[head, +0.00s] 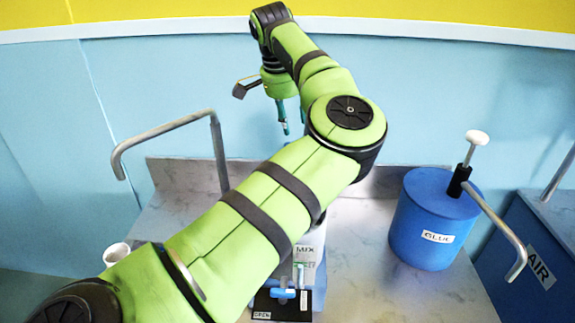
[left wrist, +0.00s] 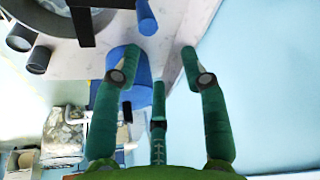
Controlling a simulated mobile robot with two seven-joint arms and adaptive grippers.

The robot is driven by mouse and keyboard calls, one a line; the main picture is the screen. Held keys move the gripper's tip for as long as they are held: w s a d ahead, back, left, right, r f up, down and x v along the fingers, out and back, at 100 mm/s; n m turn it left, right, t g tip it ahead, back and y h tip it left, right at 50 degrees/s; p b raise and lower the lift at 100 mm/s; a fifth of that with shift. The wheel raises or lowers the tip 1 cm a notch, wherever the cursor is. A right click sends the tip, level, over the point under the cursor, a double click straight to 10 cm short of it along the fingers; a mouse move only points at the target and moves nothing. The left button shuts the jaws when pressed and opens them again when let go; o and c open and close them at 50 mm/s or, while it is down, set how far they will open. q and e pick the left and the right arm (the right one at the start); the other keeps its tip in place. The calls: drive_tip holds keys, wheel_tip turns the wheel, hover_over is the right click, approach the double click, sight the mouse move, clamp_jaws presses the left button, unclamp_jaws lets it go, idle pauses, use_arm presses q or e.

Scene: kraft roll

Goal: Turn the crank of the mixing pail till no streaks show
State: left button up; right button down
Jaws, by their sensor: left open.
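The mixing pail (head: 309,262) is mostly hidden behind my left arm in the head view; part of its pale wall with a "MIX" label shows. I cannot make out its crank or the streaks inside. My left gripper (head: 293,128) hangs high near the blue wall, fingers down, above and behind the pail. In the left wrist view its green fingers (left wrist: 160,80) are spread and nothing is between them. My right gripper is in neither view.
A blue "GLUE" can (head: 425,225) with a white-knobbed pump and bent spout stands at the right, beside a blue "AIR" box (head: 540,245). A bent grey pipe (head: 165,132) rises at the left. A white cup (head: 117,252) is at the left front.

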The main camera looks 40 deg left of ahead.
use_arm(q)
drive_tip(key=m, duration=0.3)
drive_tip(key=shift+w+a+f+g, duration=0.1)
drive_tip(key=shift+f+g, duration=0.15)
drive_tip(key=shift+g, duration=0.15)
drive_tip(key=m, duration=0.3)
drive_tip(key=f+m+g, duration=0.1)
drive_tip(key=m, duration=0.1)
drive_tip(key=shift+a+f+m, duration=0.1)
drive_tip(key=shift+f+m, duration=0.05)
drive_tip(key=shift+m, duration=0.25)
drive_tip(key=m, duration=0.1)
drive_tip(key=f+m+g, duration=0.1)
drive_tip(key=m, duration=0.1)
drive_tip(key=m+p, duration=0.1)
drive_tip(key=m, duration=0.1)
drive_tip(key=shift+s+f+g+h, duration=0.2)
drive_tip(key=shift+f+g+h, duration=0.05)
drive_tip(key=shift+g+h, duration=0.05)
drive_tip(key=shift+m, duration=0.3)
wheel_tip(320, 180, down, 6)
drive_tip(key=p, duration=0.3)
drive_tip(key=shift+f, duration=0.5)
clamp_jaws()
